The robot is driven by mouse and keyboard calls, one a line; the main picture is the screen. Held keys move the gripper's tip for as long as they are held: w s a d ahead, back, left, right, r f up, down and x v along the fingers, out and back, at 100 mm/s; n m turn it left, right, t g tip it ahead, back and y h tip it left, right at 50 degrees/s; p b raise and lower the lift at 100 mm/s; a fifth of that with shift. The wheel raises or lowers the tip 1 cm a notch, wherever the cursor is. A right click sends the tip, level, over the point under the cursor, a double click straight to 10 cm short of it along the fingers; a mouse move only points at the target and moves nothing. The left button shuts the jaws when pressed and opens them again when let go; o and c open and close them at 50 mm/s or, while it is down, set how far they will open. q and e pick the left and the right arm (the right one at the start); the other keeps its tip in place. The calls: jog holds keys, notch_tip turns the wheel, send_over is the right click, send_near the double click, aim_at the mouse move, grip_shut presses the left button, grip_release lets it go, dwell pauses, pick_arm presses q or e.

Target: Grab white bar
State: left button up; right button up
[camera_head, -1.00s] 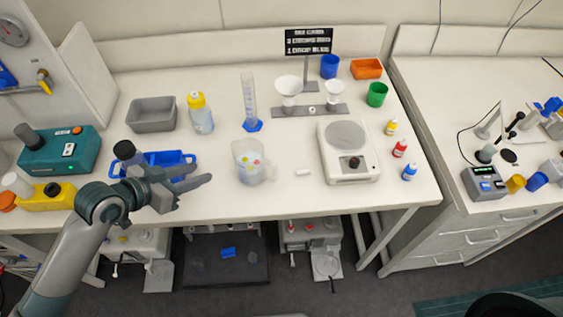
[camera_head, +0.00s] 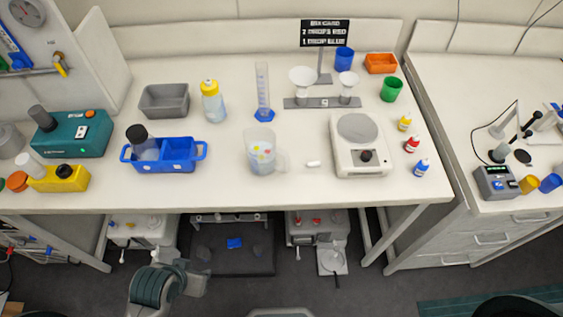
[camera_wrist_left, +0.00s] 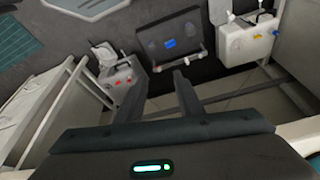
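The small white bar (camera_head: 313,163) lies on the bench top, between the clear jug (camera_head: 262,158) and the white scale (camera_head: 350,158). It does not show in the left wrist view. In the head view my left arm is low at the bottom left, in front of and below the bench edge, well away from the bar. Its fingers are hard to make out there. In the left wrist view my left gripper (camera_wrist_left: 160,80) has its two dark fingers apart with nothing between them. My right gripper is not in view.
A blue caddy (camera_head: 183,168) with a dark-capped bottle stands at the left of the bench. A measuring cylinder (camera_head: 263,95) and a double-funnel stand (camera_head: 322,102) are behind the bar. Small dropper bottles stand right of the scale. The bench front before the bar is clear.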

pick_arm(q)
jog(key=s+f+g+b, duration=0.1)
jog(key=s+f+b, duration=0.2)
jog(key=f, duration=1.3)
jog(key=s+f+g+b, duration=0.15)
jog(key=s+f, duration=0.25)
jog(key=f, duration=1.2)
jog(key=s+a+f+b, duration=0.2)
jog(key=s+f, duration=0.6)
jog(key=f, duration=0.1)
jog(key=s+a+f+b, duration=0.2)
jog(key=s+f+b, duration=0.1)
jog(key=s+f, duration=0.5)
notch_tip(320, 180, down, 2)
jog(key=shift+y+b, duration=0.3)
jog(key=shift+s+d+g, duration=0.1)
jog(key=shift+g, duration=0.15)
